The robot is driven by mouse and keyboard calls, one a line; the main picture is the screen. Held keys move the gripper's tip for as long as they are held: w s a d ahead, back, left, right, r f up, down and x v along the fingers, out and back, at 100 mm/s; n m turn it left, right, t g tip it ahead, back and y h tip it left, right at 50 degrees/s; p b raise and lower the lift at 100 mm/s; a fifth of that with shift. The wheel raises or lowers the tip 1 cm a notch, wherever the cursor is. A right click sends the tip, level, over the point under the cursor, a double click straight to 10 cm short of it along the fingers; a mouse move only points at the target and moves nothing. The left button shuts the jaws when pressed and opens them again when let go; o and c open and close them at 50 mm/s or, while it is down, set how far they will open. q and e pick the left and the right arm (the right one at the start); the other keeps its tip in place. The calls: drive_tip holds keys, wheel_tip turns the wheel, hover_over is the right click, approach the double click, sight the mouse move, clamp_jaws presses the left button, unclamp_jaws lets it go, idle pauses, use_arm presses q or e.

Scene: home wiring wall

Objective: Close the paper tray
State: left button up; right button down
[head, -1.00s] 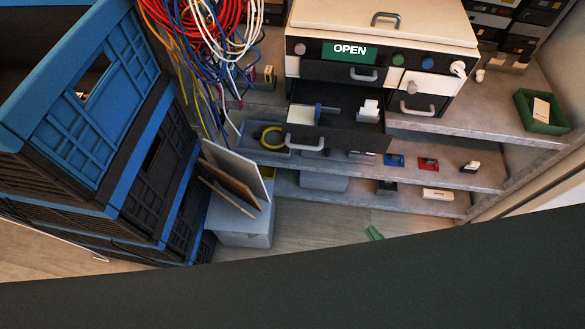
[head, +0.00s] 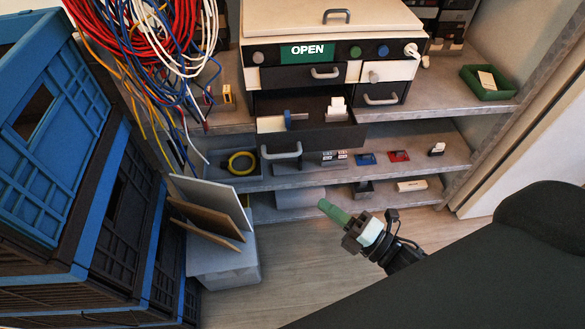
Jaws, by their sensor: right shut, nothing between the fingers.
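A white and black cabinet with a green OPEN sign (head: 308,52) stands on the shelf. Its lower drawer, which looks like the paper tray (head: 325,137), is pulled out toward me, with a grey handle (head: 282,152) on its front. A blue item and white pieces lie inside it. My right gripper (head: 328,207), with green fingertips, is shut and empty. It shows in front of and below the shelves, to the right of and below the drawer, apart from it. My left gripper is not in view.
Stacked blue and black crates (head: 60,170) fill the left side. A grey bin with upright boards (head: 222,262) stands on the floor. Coloured cables (head: 150,40) hang at the upper left. A green tray (head: 488,82) sits on the right shelf. Floor near my gripper is clear.

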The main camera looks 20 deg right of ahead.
use_arm(q)
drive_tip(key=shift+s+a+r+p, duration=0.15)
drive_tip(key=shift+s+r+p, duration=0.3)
drive_tip(key=shift+p, duration=0.2)
use_arm(e)
drive_tip(key=w+d+x, duration=0.1)
drive_tip(key=d+x, duration=0.1)
drive_tip(key=x, duration=1)
drive_tip(key=shift+w+d+r, duration=0.15)
drive_tip(key=shift+d+r, duration=0.05)
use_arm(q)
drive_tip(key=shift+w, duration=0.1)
